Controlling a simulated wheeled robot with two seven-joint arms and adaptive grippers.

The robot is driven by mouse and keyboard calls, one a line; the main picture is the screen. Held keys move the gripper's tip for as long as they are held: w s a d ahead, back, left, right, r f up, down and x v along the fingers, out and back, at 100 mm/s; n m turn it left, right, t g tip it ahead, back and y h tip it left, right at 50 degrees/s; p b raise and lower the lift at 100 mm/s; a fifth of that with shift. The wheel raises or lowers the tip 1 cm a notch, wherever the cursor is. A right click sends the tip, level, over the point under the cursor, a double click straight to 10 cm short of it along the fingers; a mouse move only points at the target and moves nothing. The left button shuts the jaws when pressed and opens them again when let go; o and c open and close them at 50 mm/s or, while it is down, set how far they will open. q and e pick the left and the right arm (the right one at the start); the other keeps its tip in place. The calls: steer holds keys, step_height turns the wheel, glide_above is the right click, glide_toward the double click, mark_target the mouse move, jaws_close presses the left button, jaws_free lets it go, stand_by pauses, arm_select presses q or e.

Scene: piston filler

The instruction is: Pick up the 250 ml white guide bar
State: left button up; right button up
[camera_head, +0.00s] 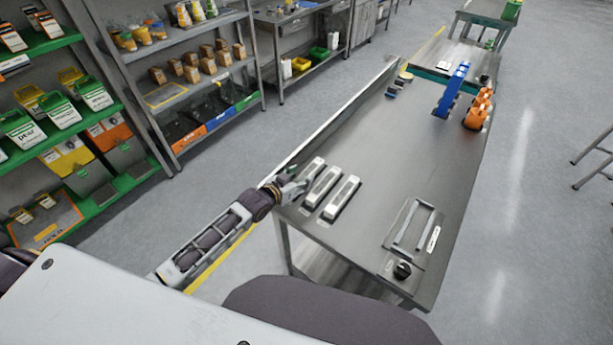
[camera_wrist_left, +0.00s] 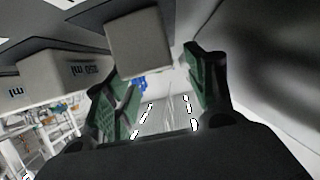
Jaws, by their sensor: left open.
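Three white guide bars lie side by side on the steel table (camera_head: 375,150): a far-left bar (camera_head: 312,168), a middle bar (camera_head: 323,186) and a near-right bar (camera_head: 342,198). Their labels are too small to read in the head view. My left gripper (camera_head: 293,188) is at the table's left edge, beside the bars' left ends. In the left wrist view its green-padded fingers (camera_wrist_left: 165,88) are apart. A pale block (camera_wrist_left: 140,42) shows at the finger opening; contact is unclear. A pale block (camera_wrist_left: 55,78) left of it carries an upside-down "250 ml" label. My right gripper is not in view.
A frame-like fixture (camera_head: 412,226) and a black knob (camera_head: 402,270) are at the table's near right. Blue (camera_head: 453,88) and orange (camera_head: 478,109) parts stand at the far end. The table's middle is clear. Stocked shelves (camera_head: 185,70) stand at left.

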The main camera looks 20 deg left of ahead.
mark_target(306, 174)
arm_select(q)
steer(key=shift+x, duration=1.55)
steer(key=shift+r, duration=0.1)
jaws_close()
step_height(306, 174, up, 10)
stand_by(0.3)
